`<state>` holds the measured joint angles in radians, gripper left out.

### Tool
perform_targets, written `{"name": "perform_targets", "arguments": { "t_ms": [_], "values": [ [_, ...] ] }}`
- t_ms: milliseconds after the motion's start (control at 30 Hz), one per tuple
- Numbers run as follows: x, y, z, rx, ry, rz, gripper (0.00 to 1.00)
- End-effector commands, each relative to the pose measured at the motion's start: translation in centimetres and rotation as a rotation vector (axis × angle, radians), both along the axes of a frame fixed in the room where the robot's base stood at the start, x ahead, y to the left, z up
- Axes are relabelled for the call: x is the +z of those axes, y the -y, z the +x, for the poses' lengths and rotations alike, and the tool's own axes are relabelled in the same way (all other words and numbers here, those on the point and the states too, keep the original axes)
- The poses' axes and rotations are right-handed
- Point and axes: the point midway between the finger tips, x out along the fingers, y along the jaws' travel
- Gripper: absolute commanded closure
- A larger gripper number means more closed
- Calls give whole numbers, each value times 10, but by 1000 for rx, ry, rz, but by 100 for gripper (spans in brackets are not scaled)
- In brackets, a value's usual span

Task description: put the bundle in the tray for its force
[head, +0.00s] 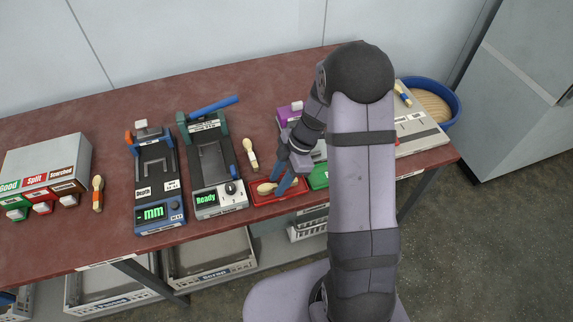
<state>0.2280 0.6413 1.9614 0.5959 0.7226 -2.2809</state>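A pale wooden spoon bundle (265,188) lies at a red tray (262,198) near the table's front edge, its rounded end to the left. My gripper (281,183) points down over this tray, its two blue fingers a little apart at the bundle's handle. I cannot tell whether they are closed on it or only beside it. A green tray (318,178) sits to the right, partly hidden by my arm. Another spoon bundle (250,155) lies behind the red tray. One with an orange band (97,193) lies at left, and one with a blue band (403,95) at far right.
A press reading "Ready" (212,165) with a blue lever stands left of the red tray. A depth gauge reading "mm" (155,180) is further left. A box with Good, Split and Scorched labels (45,170) is at far left. A blue-rimmed basket (450,98) is at right.

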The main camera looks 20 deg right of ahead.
Motion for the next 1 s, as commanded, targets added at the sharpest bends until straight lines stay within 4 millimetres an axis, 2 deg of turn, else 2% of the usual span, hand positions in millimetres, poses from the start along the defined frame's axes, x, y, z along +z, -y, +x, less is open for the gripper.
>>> {"name": "perform_targets", "arguments": {
  "t_ms": [167,600,800,1000],
  "values": [
    [18,8,2,-1,5,-1,67],
    [88,37,1,-1,4,-1,67],
    [106,44,1,-1,2,1,67],
    [112,46,0,0,0,0,67]
  ]
}}
